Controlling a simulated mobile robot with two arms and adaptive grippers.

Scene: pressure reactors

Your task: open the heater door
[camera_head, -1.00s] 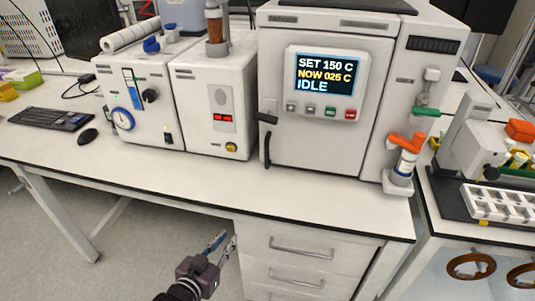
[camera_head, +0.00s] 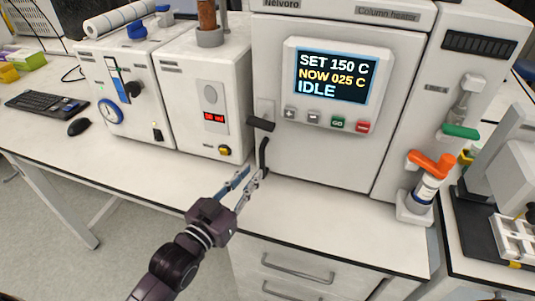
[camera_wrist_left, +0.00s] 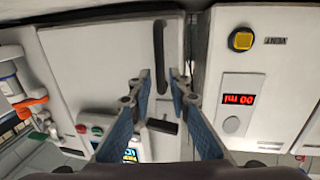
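The heater door (camera_head: 325,155) is the white front panel of the column heater and looks closed. Its black vertical handle (camera_head: 264,157) is at the door's lower left, below a short black lever (camera_head: 261,124). In the left wrist view the handle (camera_wrist_left: 159,52) shows beyond the fingertips, in line with the gap between them, and the lever (camera_wrist_left: 162,126) shows between the fingers. My left gripper (camera_head: 247,177) is open and empty, close to the handle's lower end; I cannot tell if it touches. My right gripper is not in view.
A white unit (camera_head: 207,100) with a red display stands just left of the heater. An orange-handled valve (camera_head: 431,164) and a green handle (camera_head: 460,131) are on the right. The counter front (camera_head: 320,223) is clear. Drawers are below it.

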